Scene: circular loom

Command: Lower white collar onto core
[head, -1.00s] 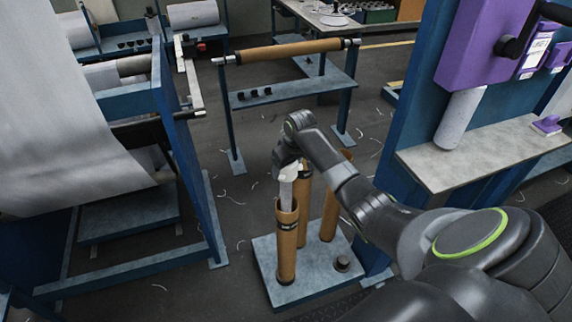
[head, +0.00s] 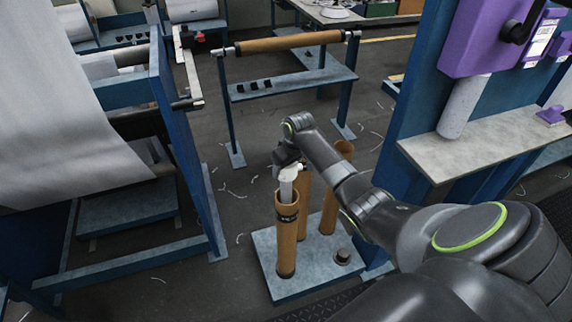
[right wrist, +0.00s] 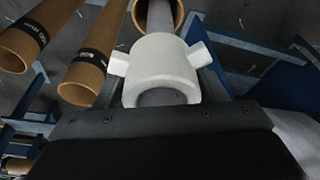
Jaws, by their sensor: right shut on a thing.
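My right gripper (head: 288,164) is shut on the white collar (head: 288,173), above the front brown cardboard core (head: 287,240). In the right wrist view the collar (right wrist: 162,72) is a thick white ring with a stub on each side, just beyond the dark gripper body. A pale grey cylinder runs from the collar toward the open mouth of the brown core (right wrist: 178,10). In the head view this pale part enters the core's top, while the collar stays above the rim. The fingertips are largely hidden. My left gripper is not in view.
Two more brown cores (head: 330,205) stand behind the front one on the blue-grey base plate (head: 262,252), near a small dark knob (head: 343,256). A blue frame with a white sheet (head: 60,110) is at left. A blue post and grey shelf (head: 490,145) are at right.

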